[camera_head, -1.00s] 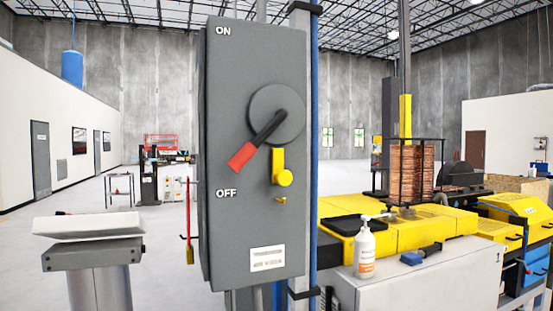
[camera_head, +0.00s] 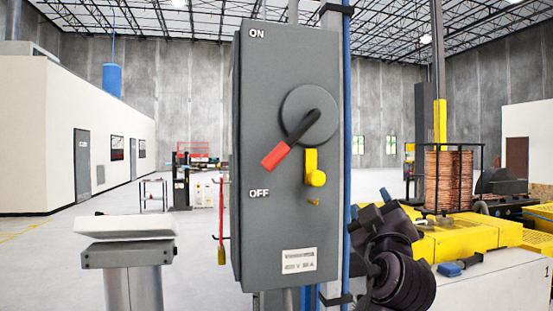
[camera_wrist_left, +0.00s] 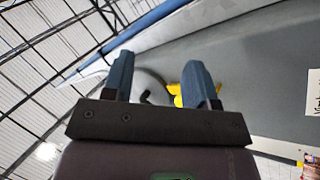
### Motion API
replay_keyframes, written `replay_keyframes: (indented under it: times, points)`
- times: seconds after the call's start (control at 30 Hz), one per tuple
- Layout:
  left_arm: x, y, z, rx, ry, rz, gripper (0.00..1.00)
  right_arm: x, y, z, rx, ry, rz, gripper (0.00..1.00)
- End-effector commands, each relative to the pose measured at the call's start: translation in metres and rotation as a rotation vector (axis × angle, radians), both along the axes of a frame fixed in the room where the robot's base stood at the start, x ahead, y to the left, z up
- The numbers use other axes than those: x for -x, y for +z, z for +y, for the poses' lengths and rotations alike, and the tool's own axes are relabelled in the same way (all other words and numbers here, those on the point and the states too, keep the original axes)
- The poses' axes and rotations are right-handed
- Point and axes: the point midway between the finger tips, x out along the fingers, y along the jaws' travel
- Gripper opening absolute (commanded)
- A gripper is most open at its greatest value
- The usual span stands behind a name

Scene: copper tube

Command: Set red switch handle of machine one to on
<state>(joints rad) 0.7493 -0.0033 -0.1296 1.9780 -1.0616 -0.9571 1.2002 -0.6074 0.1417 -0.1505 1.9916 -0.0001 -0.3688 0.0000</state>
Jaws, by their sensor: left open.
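A tall grey switch box (camera_head: 265,120) hangs on a pole, marked ON at its top left and OFF lower down. On a round grey disc, its handle with a red end (camera_head: 275,155) slants down to the left, its tip a little above OFF. A yellow lever (camera_head: 311,168) sits below the disc. My left gripper (camera_head: 372,205) is in the head view, low and right of the box, apart from the handle. In the left wrist view its two blue fingers (camera_wrist_left: 160,80) are spread and empty, with the disc and yellow lever (camera_wrist_left: 178,95) behind them. The red end is hidden there.
A blue pipe (camera_head: 347,110) runs along the box's right side. A yellow machine (camera_head: 465,235) with a copper coil (camera_head: 450,180) stands to the right. A grey pedestal with a white top (camera_head: 126,226) stands at left. A red and yellow rod (camera_head: 221,235) hangs beside the box.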

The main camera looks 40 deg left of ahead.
Motion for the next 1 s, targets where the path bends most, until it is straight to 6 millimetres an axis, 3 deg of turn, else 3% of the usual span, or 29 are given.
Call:
replay_keyframes:
  times: [0.03,0.2,0.4,0.7,1.0]
  points:
    - [0.007,0.015,0.002,0.071,0.016,-0.061,0.53,-0.001,-0.001,0.000,0.001,0.001,-0.001,0.45]
    - [0.035,0.049,0.013,0.335,0.060,-0.293,0.53,-0.005,0.000,0.000,0.002,0.004,-0.008,0.45]
    - [0.069,0.068,0.027,0.618,0.082,-0.606,0.53,-0.007,0.000,0.000,0.003,0.005,-0.012,0.45]
    - [0.107,0.067,0.042,0.936,0.036,-1.085,0.53,-0.004,-0.003,0.000,0.003,0.003,-0.006,0.45]
    - [0.118,0.062,0.048,1.039,-0.016,-1.283,0.53,0.003,-0.006,-0.001,0.003,-0.001,0.009,0.45]
